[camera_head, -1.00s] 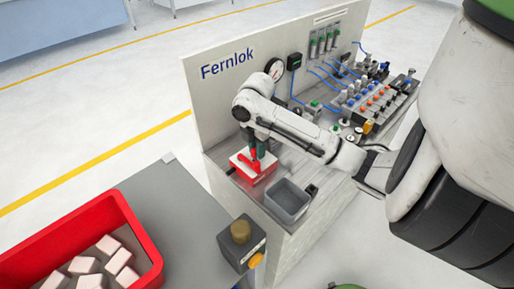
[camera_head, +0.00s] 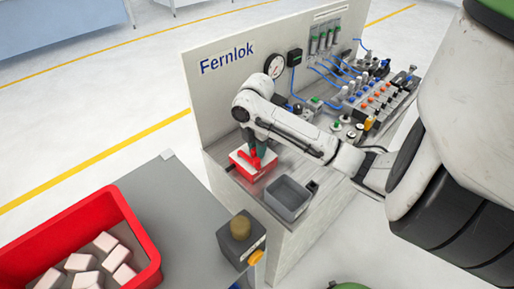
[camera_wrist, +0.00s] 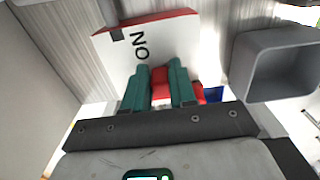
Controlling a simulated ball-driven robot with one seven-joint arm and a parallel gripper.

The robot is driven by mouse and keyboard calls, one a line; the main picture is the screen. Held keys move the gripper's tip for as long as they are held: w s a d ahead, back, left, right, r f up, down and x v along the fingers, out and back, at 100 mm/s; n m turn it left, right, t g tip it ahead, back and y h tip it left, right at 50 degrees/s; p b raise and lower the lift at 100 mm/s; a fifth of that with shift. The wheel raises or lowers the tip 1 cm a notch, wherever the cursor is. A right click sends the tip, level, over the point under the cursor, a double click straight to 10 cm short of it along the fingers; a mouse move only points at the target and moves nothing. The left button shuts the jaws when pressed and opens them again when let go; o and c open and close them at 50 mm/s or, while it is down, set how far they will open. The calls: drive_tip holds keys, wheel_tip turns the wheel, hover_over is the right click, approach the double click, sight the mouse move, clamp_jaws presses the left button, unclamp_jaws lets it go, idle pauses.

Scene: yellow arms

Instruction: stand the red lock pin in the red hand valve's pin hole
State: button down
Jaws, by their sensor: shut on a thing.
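The red hand valve (camera_head: 240,163) is a red and white block on the grey bench top. In the wrist view its white face (camera_wrist: 119,62) carries the letters "ON" and a red edge. My gripper (camera_head: 257,153) is right over the valve, pointing down. In the wrist view its green fingers (camera_wrist: 160,80) are shut on a red piece, which I take for the red lock pin (camera_wrist: 160,75). More red shows just right of the fingers. The fingers hide the pin's lower end and the pin hole, so I cannot tell whether the pin is in it.
A grey open bin (camera_head: 288,199) stands close to the right of the valve and looks empty. The upright Fernlok panel (camera_head: 222,95) rises behind. Blue tubing and valve blocks (camera_head: 375,105) crowd the bench's far right. A red crate (camera_head: 145,240) of pale blocks is at front left.

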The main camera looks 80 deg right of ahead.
drive_tip(key=shift+f, duration=0.1)
drive_tip(key=c, duration=0.8)
unclamp_jaws()
drive_tip(key=shift+c, duration=0.2)
wheel_tip(320, 180, up, 9)
drive_tip(key=p, duration=0.6)
